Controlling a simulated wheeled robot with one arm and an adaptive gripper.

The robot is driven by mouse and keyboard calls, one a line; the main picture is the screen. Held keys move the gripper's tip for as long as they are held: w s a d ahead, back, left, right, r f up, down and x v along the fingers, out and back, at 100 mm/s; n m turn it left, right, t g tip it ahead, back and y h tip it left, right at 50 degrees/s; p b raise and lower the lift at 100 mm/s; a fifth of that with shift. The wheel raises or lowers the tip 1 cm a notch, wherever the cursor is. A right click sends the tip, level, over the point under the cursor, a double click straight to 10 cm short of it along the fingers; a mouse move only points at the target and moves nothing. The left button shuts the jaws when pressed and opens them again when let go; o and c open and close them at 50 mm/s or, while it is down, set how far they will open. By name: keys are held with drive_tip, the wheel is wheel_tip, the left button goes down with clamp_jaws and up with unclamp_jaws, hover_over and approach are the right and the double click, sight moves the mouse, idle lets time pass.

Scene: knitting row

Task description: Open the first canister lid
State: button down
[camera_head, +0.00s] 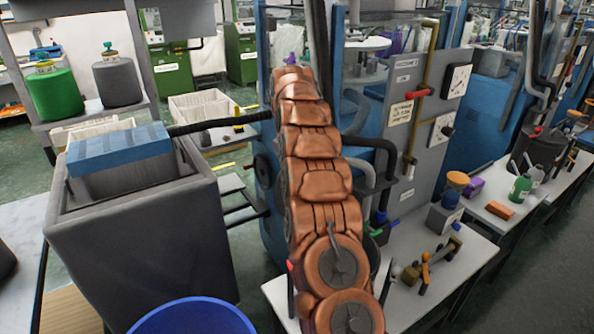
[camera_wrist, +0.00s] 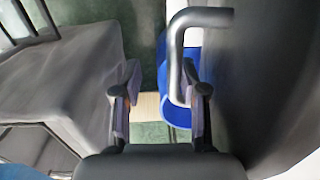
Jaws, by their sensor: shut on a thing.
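A bent grey metal handle (camera_wrist: 180,45) shows in the wrist view, running from the large dark rounded surface (camera_wrist: 265,80) at right, which looks like the canister or its lid. The handle lies nearer the right finger. I cannot see whether the lid is raised. In the head view my copper-coloured arm hides the gripper and handle. A sliver of a dark rounded vessel (camera_head: 376,258) shows beside the arm; I cannot tell if it is the canister.
A blue tub (camera_head: 190,318) stands at the front; its blue also shows in the wrist view (camera_wrist: 172,112). A large dark bin (camera_head: 140,240) stands at left. A white table (camera_head: 440,290) with tools is at right. Machines (camera_head: 400,110) stand close behind my arm.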

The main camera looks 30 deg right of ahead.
drive_tip(key=shift+w+d+r, duration=0.2)
drive_tip(key=shift+w, duration=0.15)
idle(0.3)
drive_tip(key=c, duration=1.2)
unclamp_jaws()
drive_tip(key=shift+f, duration=0.15)
drive_tip(key=shift+f, duration=0.1)
drive_tip(key=shift+s+a, duration=0.1)
drive_tip(key=shift+s, duration=0.05)
